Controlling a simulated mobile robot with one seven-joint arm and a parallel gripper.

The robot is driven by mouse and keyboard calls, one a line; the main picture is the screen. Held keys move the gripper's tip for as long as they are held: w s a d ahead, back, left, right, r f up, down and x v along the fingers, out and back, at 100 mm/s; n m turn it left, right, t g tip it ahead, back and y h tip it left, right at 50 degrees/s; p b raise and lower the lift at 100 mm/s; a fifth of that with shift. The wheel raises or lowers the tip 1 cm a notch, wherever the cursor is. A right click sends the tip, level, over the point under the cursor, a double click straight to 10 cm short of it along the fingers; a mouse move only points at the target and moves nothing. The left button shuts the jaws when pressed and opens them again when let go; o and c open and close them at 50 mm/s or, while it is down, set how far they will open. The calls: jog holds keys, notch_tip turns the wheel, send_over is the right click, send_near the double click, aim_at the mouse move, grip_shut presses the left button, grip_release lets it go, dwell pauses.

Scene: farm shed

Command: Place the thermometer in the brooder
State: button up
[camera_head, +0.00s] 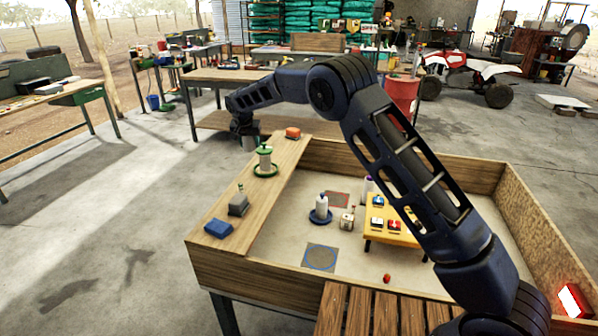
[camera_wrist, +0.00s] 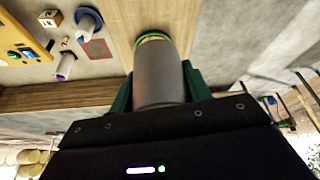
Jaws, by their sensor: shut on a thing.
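The brooder (camera_head: 222,268) is a wooden-walled box on legs, below and right of the gripper.
Inside are a blue-based drinker (camera_head: 321,208) and a small yellow table (camera_head: 408,238).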

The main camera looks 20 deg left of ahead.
jog(key=w+d+f+m, duration=0.1)
jog(key=w+d+f, duration=0.3)
jog(key=w+d, duration=0.55)
jog(key=w+d+f+m, duration=0.1)
jog(key=w+d+f, duration=0.2)
jog(key=w+d, duration=0.65)
jog(key=w+d+f+m+h, duration=0.1)
jog(key=w+d+f, duration=0.25)
jog(key=d, duration=1.25)
jog(key=w+d+f+m+h, duration=0.1)
jog(key=w+d+f+m, duration=0.3)
jog(key=d, duration=1.3)
jog(key=w+d+f+n, duration=0.1)
jog(key=w+d+f, duration=0.3)
jog(key=d, duration=1.2)
jog(key=s+d+f+m+g+h, duration=0.15)
jog(key=s+d+f, duration=0.25)
jog(key=d, duration=0.9)
jog(key=s+d+f+m+t, duration=0.1)
jog(key=s+d+f+m, duration=0.2)
jog(key=d, duration=1)
jog(key=shift+n+g, duration=0.25)
jog(key=shift+n, duration=0.5)
jog(key=f, duration=0.6)
jog(key=s+f, duration=0.1)
jog(key=f, duration=1.3)
jog(key=shift+s+d, duration=0.15)
jog(key=shift+s, duration=0.1)
jog(key=shift+f, duration=0.2)
